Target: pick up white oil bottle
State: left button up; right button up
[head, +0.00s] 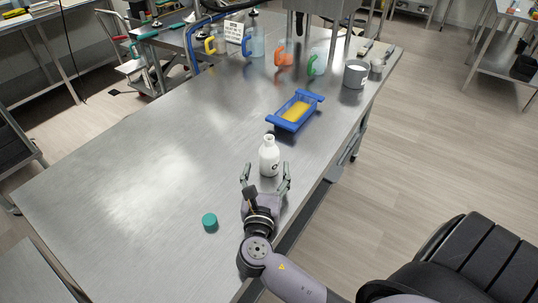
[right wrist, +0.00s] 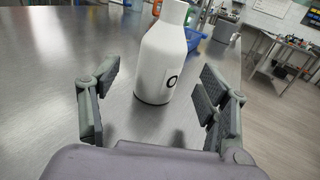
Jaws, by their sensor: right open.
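The white oil bottle (head: 269,158) stands upright and uncapped on the steel table, with a black ring mark low on its side. My right gripper (head: 266,176) is open on the near side of the bottle, its fingers pointing at it. In the right wrist view the bottle (right wrist: 160,62) stands ahead, between the directions of the two open fingers (right wrist: 157,95). No finger appears to touch it. My left gripper is not in view.
A teal cap (head: 210,222) lies on the table left of my right gripper. A blue tray (head: 284,124) with yellow contents sits behind the bottle. Several jugs, including an orange one (head: 284,55), and a grey pot (head: 355,75) stand farther back. The table's left part is clear.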

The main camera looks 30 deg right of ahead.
aim_at(268, 163)
jog(key=shift+w+d, duration=0.35)
jog(key=shift+w, duration=0.05)
jog(key=p+x, duration=0.1)
jog(key=x, duration=0.3)
jog(key=shift+w+d, duration=0.25)
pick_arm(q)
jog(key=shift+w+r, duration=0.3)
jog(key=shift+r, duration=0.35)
pick_arm(e)
jog(key=shift+s, duration=0.1)
jog(key=shift+c, duration=0.6)
jog(key=shift+c, duration=0.6)
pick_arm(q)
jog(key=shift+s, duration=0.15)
pick_arm(e)
jog(key=c, duration=1.2)
jog(key=shift+o, duration=0.2)
jog(key=shift+r, duration=0.1)
pick_arm(q)
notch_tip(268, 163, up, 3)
jog(key=p, duration=0.3)
pick_arm(e)
notch_tip(268, 163, up, 20)
